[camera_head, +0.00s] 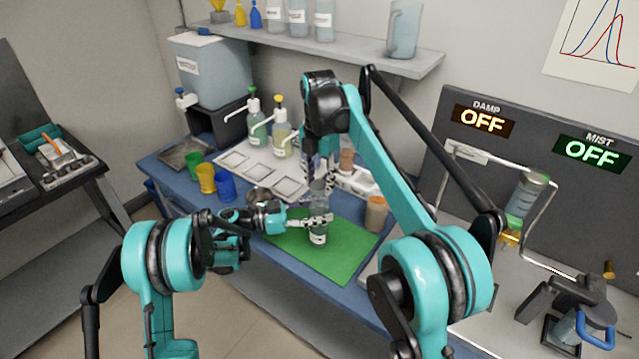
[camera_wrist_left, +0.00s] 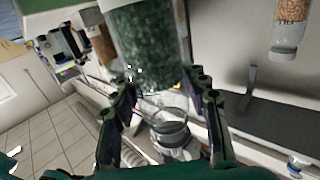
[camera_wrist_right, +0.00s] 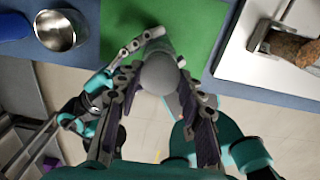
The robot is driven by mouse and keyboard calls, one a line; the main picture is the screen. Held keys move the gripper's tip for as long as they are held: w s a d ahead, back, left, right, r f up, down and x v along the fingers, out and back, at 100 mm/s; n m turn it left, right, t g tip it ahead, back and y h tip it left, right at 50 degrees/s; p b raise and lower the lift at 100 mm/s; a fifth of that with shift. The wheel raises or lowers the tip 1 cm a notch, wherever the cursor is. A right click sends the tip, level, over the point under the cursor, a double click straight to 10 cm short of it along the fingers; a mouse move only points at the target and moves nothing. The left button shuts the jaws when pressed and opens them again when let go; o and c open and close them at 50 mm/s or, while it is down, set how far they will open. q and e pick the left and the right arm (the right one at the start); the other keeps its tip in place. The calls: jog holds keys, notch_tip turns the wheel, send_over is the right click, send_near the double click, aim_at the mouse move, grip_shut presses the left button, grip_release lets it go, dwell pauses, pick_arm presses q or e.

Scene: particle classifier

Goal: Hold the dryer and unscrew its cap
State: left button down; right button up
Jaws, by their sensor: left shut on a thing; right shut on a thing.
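The dryer (camera_head: 318,234) is a clear upright cylinder with a pale label, standing over the green mat. My left gripper (camera_head: 310,222) is shut around its side from the left. In the left wrist view the dryer (camera_wrist_left: 145,45) shows dark green granules between the fingers (camera_wrist_left: 165,105). My right gripper (camera_head: 320,178) comes from above and is shut on the dryer's top end. In the right wrist view a round grey cap (camera_wrist_right: 160,74) sits between its fingertips (camera_wrist_right: 158,80). Whether the cap is still seated on the body cannot be told.
The green mat (camera_head: 350,250) lies on the blue table. A brown jar (camera_head: 376,213) stands right of the dryer. Coloured cups (camera_head: 206,179) and a metal cup (camera_wrist_right: 61,30) are to the left. A bench with an apparatus (camera_head: 525,195) is at the right.

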aim_at(319, 185)
jog(key=shift+r, duration=0.1)
jog(key=shift+r, duration=2)
pick_arm(q)
jog(key=c, duration=0.7)
grip_release()
jog(key=shift+a, duration=0.15)
